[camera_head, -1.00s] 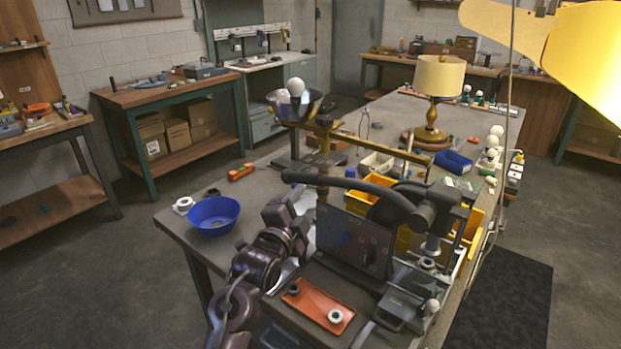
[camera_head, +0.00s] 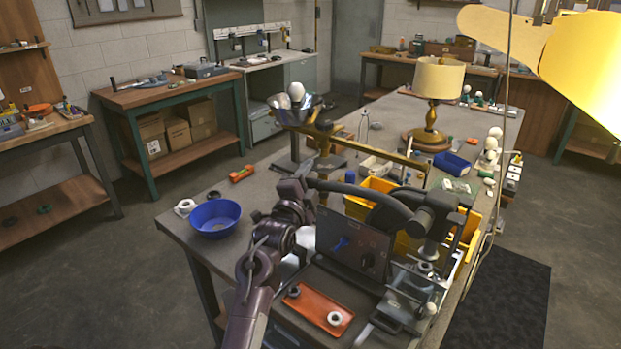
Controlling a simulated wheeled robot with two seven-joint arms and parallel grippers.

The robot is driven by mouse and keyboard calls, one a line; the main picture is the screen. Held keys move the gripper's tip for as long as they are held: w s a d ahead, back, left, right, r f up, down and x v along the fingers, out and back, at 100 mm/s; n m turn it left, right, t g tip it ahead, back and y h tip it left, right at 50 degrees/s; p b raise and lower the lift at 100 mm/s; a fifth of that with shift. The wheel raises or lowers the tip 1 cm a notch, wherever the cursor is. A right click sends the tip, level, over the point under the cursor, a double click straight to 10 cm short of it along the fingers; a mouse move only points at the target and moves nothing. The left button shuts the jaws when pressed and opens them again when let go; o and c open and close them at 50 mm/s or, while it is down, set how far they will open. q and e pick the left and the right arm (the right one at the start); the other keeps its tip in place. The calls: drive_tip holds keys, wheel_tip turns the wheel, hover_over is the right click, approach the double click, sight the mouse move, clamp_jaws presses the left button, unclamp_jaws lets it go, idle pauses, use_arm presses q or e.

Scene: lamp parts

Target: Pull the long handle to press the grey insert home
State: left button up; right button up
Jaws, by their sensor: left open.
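The press (camera_head: 437,212) stands near the front of the bench. Its long black handle (camera_head: 360,192) curves out to the left, roughly level. My left gripper (camera_head: 305,182) is open at the handle's left end and covers that end. I cannot tell whether its fingers touch the handle. Under the press ram, a small light-grey round part (camera_head: 425,267) sits on the metal fixture; it may be the grey insert, but its seating is too small to judge. My right gripper is not in view.
A dark panel with a knob (camera_head: 352,250) stands below the handle. An orange tray (camera_head: 318,308) with small rings lies in front. A blue bowl (camera_head: 214,219) is at left, a brass balance beam (camera_head: 370,148) behind, and yellow bins (camera_head: 372,188) behind the panel.

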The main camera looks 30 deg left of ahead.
use_arm(q)
clamp_jaws()
idle(0.3)
